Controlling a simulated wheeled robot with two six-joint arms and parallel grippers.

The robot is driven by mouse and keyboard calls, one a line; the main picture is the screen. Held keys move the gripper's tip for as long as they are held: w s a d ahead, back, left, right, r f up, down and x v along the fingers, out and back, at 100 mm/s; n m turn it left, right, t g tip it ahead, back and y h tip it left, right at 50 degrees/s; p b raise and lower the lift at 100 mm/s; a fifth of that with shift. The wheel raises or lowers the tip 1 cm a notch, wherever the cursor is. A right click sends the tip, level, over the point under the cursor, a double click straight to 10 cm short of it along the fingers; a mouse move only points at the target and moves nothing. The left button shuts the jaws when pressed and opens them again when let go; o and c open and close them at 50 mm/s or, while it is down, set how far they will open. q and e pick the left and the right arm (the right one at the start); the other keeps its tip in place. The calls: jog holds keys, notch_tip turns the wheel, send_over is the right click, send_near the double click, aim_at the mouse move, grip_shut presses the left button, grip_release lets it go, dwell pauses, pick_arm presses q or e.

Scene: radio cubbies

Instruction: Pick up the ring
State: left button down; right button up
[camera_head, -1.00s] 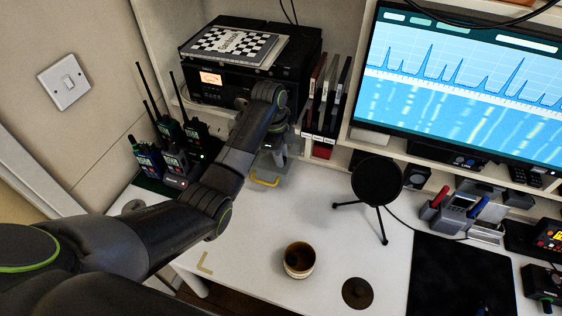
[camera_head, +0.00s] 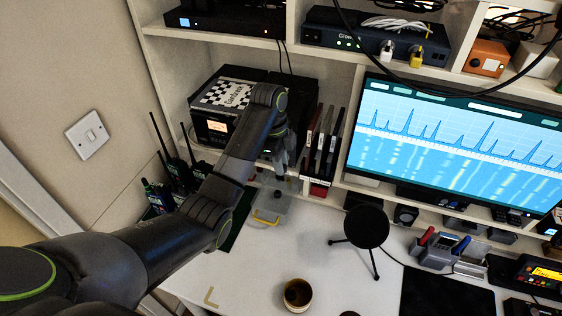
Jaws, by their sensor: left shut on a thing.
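My left gripper (camera_head: 279,180) points down in front of the shelf's lower opening, beside the black radio with the checkered booklet on it. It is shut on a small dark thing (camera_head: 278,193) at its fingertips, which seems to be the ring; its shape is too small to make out. Just below it on the white desk is a clear tray or drawer (camera_head: 285,210) with a yellow handle (camera_head: 265,219) at its front. I cannot tell whether the held thing is clear of the tray. My right gripper is not in view.
Handheld radios (camera_head: 181,172) with tall antennas stand left of my arm. Upright binders (camera_head: 322,150) are close on the right. A round black stand (camera_head: 366,227) and a cup (camera_head: 298,294) stand on the desk. The monitor (camera_head: 455,145) fills the right.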

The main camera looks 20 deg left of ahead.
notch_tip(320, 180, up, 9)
jog(key=p, duration=0.8)
